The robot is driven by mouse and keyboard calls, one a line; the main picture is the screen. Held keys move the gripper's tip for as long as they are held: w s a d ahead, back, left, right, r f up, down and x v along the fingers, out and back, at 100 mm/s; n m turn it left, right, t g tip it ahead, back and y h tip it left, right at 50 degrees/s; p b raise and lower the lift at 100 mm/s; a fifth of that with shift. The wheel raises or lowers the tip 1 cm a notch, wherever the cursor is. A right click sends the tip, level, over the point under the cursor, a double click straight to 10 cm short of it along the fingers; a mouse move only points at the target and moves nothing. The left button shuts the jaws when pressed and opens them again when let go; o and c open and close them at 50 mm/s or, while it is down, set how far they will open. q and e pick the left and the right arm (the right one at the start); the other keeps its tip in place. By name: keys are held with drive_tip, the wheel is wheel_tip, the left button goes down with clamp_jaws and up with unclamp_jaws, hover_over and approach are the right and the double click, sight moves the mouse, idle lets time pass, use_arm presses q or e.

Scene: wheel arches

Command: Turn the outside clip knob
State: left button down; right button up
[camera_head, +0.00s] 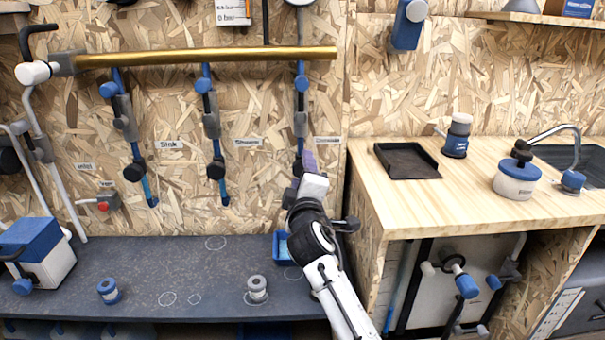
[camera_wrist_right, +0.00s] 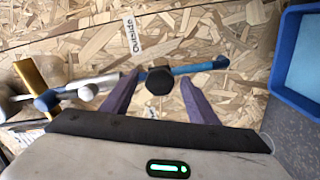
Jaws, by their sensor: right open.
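The outside clip knob (camera_wrist_right: 159,81) is a black, faceted knob on a blue pipe (camera_wrist_right: 195,68), below the "Outside" label (camera_wrist_right: 133,36) in the right wrist view. My right gripper (camera_wrist_right: 158,92) is open, with its two purple fingers on either side of the knob. I cannot tell whether the fingers touch it. In the head view my right gripper (camera_head: 304,162) is at the lower part of the rightmost blue pipe (camera_head: 300,115), largely hiding the knob. My left gripper is not in view.
Two similar pipes with black knobs (camera_head: 134,171) (camera_head: 216,169) hang to the left under a brass pipe (camera_head: 205,57). A blue tray (camera_head: 281,250) sits on the dark bench below my right gripper. A wooden counter (camera_head: 420,202) stands to the right.

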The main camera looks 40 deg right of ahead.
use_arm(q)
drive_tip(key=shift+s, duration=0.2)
use_arm(e)
drive_tip(key=v, duration=0.7)
drive_tip(key=shift+s, duration=0.25)
drive_tip(key=shift+a, duration=0.15)
